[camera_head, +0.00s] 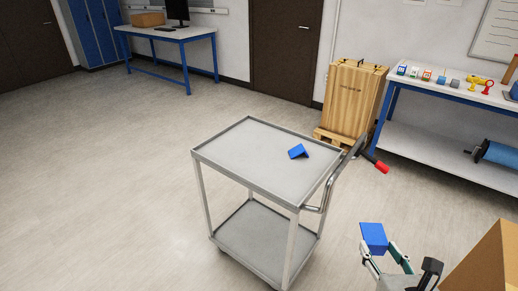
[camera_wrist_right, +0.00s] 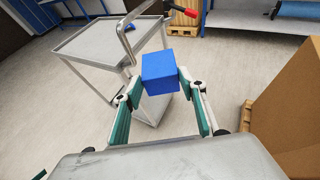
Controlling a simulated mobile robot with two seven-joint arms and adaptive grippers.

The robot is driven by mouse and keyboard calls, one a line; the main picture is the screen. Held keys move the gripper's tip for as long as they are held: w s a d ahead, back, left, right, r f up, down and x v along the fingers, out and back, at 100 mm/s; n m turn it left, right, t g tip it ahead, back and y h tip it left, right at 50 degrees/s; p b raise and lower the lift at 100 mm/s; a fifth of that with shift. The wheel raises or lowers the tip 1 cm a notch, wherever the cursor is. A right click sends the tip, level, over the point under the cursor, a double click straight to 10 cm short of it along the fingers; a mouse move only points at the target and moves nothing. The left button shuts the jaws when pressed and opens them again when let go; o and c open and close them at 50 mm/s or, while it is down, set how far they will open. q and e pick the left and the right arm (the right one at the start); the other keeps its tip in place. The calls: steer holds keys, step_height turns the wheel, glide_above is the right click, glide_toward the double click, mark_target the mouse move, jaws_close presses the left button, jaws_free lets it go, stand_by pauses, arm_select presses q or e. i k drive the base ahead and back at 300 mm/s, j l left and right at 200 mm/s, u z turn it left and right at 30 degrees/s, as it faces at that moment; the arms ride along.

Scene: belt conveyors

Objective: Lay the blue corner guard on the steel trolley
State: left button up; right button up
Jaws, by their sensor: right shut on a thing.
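My right gripper (camera_head: 380,254) is shut on a blue corner guard (camera_head: 374,237), which shows as a block-like piece with two faces visible. In the right wrist view the guard (camera_wrist_right: 160,72) sits between the fingertips. The gripper is right of and in front of the steel trolley (camera_head: 228,177), apart from it. A second blue angled piece (camera_head: 298,151) lies tent-like on the trolley's top shelf near the handle end. My left gripper is not in view.
The trolley's handle (camera_head: 327,190) rises between its top and my right gripper. A cardboard box (camera_head: 490,265) is close on the gripper's right. A wooden case (camera_head: 352,98) and a workbench (camera_head: 430,88) with small objects stand behind. Most of the trolley top is clear.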

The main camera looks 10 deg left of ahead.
mark_target(270, 146)
steer(key=i+j, duration=0.2)
steer(key=j, duration=0.2)
steer(key=i+j, duration=0.25)
steer(key=j, duration=0.15)
steer(key=i+j, duration=0.2)
steer(key=j, duration=0.2)
steer(key=i+j, duration=0.2)
steer(key=j, duration=0.2)
